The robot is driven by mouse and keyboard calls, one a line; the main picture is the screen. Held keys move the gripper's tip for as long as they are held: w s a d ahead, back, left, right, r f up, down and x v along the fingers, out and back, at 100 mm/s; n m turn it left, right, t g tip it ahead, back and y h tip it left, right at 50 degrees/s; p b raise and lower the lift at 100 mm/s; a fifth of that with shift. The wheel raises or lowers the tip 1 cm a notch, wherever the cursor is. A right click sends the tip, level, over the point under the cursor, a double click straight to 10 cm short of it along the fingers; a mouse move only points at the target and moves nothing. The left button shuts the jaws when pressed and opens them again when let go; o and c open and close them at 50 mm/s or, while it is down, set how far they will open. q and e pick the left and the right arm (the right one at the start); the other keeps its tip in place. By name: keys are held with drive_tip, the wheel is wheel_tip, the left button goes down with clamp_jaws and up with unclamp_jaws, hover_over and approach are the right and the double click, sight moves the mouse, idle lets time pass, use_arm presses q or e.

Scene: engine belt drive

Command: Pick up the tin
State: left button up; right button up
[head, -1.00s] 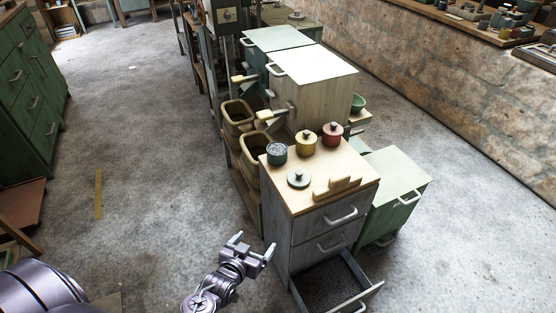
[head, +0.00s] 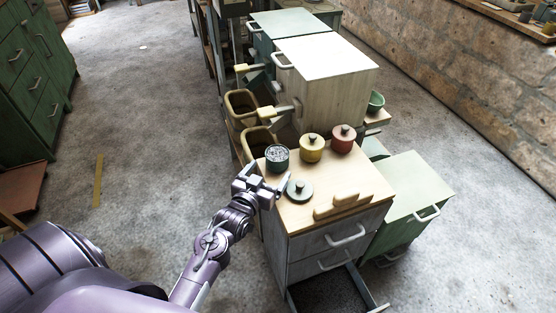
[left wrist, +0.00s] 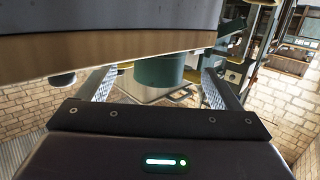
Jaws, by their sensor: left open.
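The open dark green tin (head: 277,159), filled with something grey and speckled, stands at the left edge of the small cabinet's wooden top (head: 350,181). Its green lid (head: 299,190) with a knob lies nearer me. A lidded yellow tin (head: 311,150) and a lidded red tin (head: 342,139) stand to its right. My left gripper (head: 268,178) is open and empty, beside the cabinet's left edge, just in front of the green tin. In the upside-down left wrist view, the green tin (left wrist: 160,72) shows between the spread fingers, beyond their tips. My right gripper is out of view.
A wooden block-like handle (head: 340,205) lies at the front of the top. A drawer (head: 335,292) is pulled out below. Taller cabinets (head: 325,75) stand behind, with bins (head: 242,105) at their left. The floor at left is mostly clear.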

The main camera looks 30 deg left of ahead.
sight(282, 153)
use_arm(q)
drive_tip(key=w, duration=0.4)
drive_tip(key=w+f, duration=0.1)
drive_tip(key=w, duration=0.1)
drive_tip(key=shift+w+a+b, duration=0.2)
drive_tip(key=shift+w+b, duration=0.1)
drive_tip(key=shift+b, duration=0.1)
drive_tip(key=c, duration=1.1)
drive_tip(key=shift+c, duration=0.5)
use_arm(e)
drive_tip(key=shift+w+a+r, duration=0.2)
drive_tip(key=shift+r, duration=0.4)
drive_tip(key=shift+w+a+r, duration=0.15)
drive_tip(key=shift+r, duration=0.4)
use_arm(q)
drive_tip(key=shift+r, duration=0.15)
